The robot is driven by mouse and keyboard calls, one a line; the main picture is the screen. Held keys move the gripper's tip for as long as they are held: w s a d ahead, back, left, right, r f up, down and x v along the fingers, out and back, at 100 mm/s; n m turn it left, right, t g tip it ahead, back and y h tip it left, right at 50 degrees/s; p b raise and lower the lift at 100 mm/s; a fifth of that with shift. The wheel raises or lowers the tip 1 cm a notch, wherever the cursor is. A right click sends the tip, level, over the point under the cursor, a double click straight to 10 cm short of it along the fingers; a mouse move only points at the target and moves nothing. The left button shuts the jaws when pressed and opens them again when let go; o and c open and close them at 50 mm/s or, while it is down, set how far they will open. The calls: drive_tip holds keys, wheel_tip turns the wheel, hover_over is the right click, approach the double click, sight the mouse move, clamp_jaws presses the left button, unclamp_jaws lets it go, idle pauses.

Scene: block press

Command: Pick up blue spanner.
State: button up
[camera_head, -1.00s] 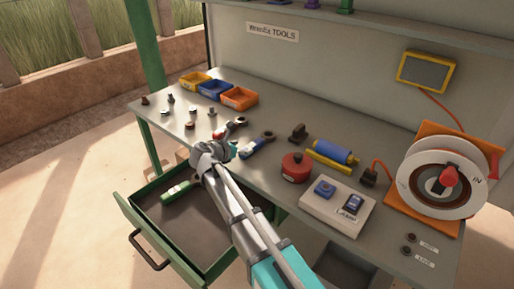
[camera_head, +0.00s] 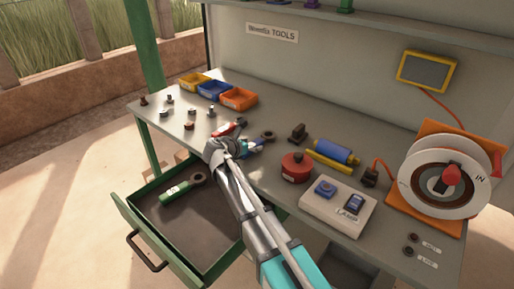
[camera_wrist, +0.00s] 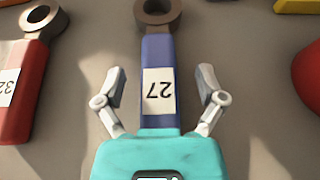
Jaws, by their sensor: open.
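The blue spanner (camera_wrist: 160,58) lies on the bench with a white label reading 27 on its handle and a dark ring end at the top of the wrist view. In the head view its ring end (camera_head: 268,135) shows beyond my gripper (camera_head: 240,147), which hides part of the handle. In the wrist view my gripper (camera_wrist: 160,105) is open, with one finger on each side of the blue handle and gaps between fingers and handle. A red spanner (camera_wrist: 22,95), labelled 32, lies to the left; it also shows in the head view (camera_head: 229,131).
A red round object (camera_head: 296,168) and a blue-and-yellow roller (camera_head: 334,153) stand to the right. An open green drawer (camera_head: 205,225) below holds a green spanner (camera_head: 174,193). Yellow, blue and orange bins (camera_head: 238,99) and several small parts are at the back left.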

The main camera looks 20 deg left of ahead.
idle(0.3)
clamp_jaws()
idle(0.3)
drive_tip(key=shift+r, duration=0.2)
wheel_tip(320, 180, up, 2)
drive_tip(key=p, duration=0.2)
drive_tip(key=shift+r+p, duration=0.1)
drive_tip(key=shift+p, duration=0.2)
drive_tip(key=s+r+p, duration=0.1)
drive_tip(key=r+p, duration=0.1)
drive_tip(key=s+a+r+p, duration=0.1)
drive_tip(key=s+r+p, duration=0.1)
drive_tip(key=s+a+r+p, duration=0.1)
drive_tip(key=r+p, duration=0.1)
drive_tip(key=shift+s+r+p, duration=0.2)
drive_tip(key=shift+r+p, duration=0.1)
drive_tip(key=shift+p, duration=0.05)
drive_tip(key=p+v, duration=0.3)
drive_tip(key=v, duration=0.7)
drive_tip(key=shift+p, duration=0.4)
drive_tip(key=shift+f, duration=0.1)
